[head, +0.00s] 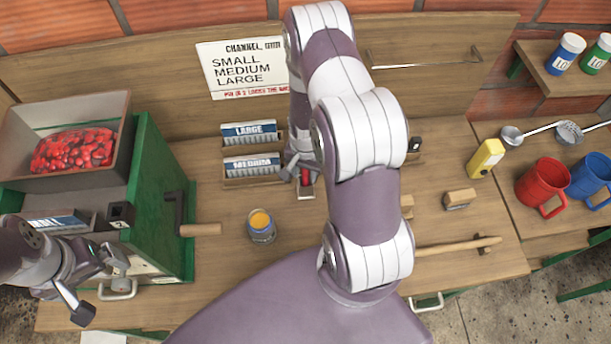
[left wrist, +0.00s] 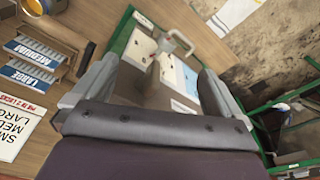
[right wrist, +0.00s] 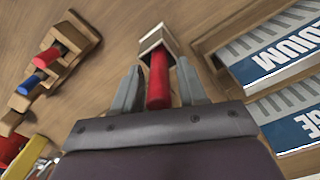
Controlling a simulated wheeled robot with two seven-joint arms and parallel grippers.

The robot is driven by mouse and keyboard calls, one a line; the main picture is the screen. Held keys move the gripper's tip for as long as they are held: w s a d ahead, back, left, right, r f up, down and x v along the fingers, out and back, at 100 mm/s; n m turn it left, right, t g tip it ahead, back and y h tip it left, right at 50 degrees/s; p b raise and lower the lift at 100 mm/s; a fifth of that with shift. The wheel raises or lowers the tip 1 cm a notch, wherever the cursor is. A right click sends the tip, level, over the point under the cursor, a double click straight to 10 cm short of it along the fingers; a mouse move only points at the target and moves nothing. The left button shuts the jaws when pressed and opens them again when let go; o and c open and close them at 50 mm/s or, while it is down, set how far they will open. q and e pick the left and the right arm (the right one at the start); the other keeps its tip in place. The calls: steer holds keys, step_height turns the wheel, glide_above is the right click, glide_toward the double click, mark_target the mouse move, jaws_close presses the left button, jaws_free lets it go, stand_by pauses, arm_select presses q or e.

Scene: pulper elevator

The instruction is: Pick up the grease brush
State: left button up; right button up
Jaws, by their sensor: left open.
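A long wooden-handled tool (head: 460,246) lies at the right of the bench in the head view; it may be the grease brush, but I cannot make out bristles. My arm hides part of it. A small jar of yellow grease (head: 261,225) stands left of my right arm. My left gripper (head: 98,287) is open and empty beside the front of the green machine (head: 165,195).
A crank with a wooden handle (head: 200,229) sticks out of the machine. Card trays marked LARGE (head: 249,133) and MEDIUM (head: 251,166) stand behind the jar.

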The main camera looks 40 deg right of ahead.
steer(key=c, duration=0.5)
jaws_close()
steer(key=shift+r, duration=0.1)
steer(key=shift+r, duration=0.25)
step_height(320, 180, up, 8)
steer(key=shift+r+b, duration=0.25)
steer(key=shift+b, duration=0.9)
steer(key=shift+r, duration=0.45)
